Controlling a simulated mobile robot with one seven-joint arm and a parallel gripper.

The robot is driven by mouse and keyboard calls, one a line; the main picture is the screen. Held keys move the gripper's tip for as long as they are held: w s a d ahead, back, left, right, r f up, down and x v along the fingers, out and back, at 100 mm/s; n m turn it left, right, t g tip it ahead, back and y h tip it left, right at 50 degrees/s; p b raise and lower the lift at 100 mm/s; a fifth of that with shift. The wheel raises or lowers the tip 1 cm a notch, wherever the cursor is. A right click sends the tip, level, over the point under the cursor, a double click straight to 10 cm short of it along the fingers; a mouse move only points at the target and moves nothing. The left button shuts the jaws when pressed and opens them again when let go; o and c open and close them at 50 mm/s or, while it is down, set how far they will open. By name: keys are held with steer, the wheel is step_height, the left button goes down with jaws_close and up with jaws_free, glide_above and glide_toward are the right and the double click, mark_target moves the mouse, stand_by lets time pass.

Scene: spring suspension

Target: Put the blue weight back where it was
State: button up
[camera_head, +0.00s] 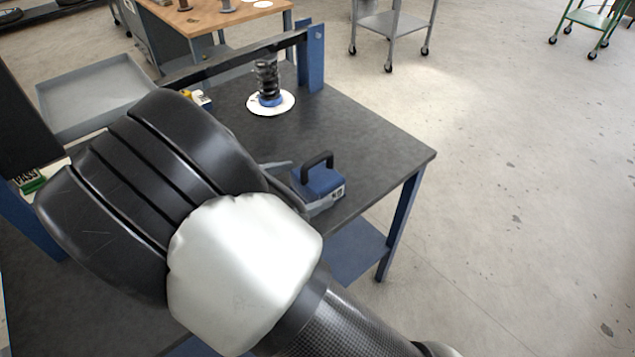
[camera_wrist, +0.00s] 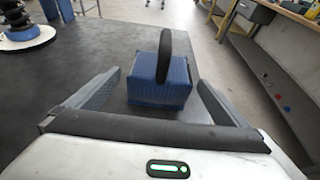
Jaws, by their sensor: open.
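The blue weight (camera_head: 320,182) is a blue block with a black loop handle on top and a pale label on one side. It stands upright on the dark table (camera_head: 385,150) near its front right edge. In the wrist view the blue weight (camera_wrist: 158,82) lies ahead, between and a little beyond the fingers. My gripper (camera_wrist: 150,98) is open and empty, its two grey fingers spread on either side of the weight. In the head view my arm hides much of the gripper; parts of the fingers (camera_head: 298,188) show beside the weight.
A black spring (camera_head: 268,78) with a blue base stands on a white disc (camera_head: 284,103) towards the back of the table, below a dark crossbar. A grey tray (camera_head: 95,92) lies at the back left. A green-based PASS sign (camera_head: 32,183) stands at the left. The table's right part is clear.

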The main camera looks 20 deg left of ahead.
mark_target(309, 179)
steer(key=b+x, duration=0.1)
steer(key=x, duration=0.4)
steer(key=shift+w+r, duration=0.15)
steer(key=shift+w, duration=0.05)
steer(key=c, duration=1.8)
steer(key=shift+r, duration=0.25)
steer(key=shift+c, duration=1.4)
steer(key=shift+r, duration=0.1)
